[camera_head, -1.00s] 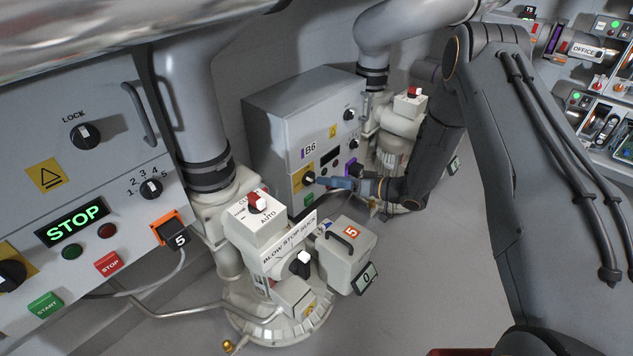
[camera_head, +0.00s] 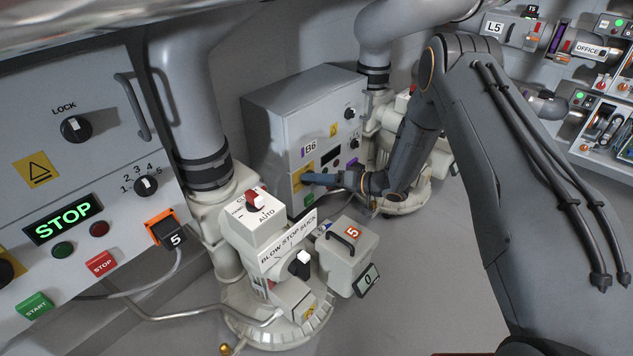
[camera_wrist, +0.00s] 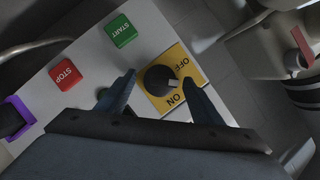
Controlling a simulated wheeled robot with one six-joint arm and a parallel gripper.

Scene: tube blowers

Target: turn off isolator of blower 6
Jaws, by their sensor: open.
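The blower 6 cabinet (camera_head: 283,112), a grey box labelled B6, stands in the middle of the head view. Its isolator is a round black knob (camera_wrist: 157,79) with a white mark, on a yellow plate (camera_wrist: 187,48) marked OFF and ON. The white mark points to the right in the wrist view, towards the side with both words; I cannot tell which it is set to. My gripper (camera_wrist: 160,82) is open, with one finger on each side of the knob; contact is unclear. In the head view my gripper (camera_head: 308,180) reaches the yellow plate and hides the knob.
A green START button (camera_wrist: 121,31), a red STOP button (camera_wrist: 65,74) and a purple-framed part (camera_wrist: 14,117) share the panel. Blower 5 (camera_head: 285,240) stands in front, with its cabinet (camera_head: 85,170) showing STOP at left. Open floor lies to the right.

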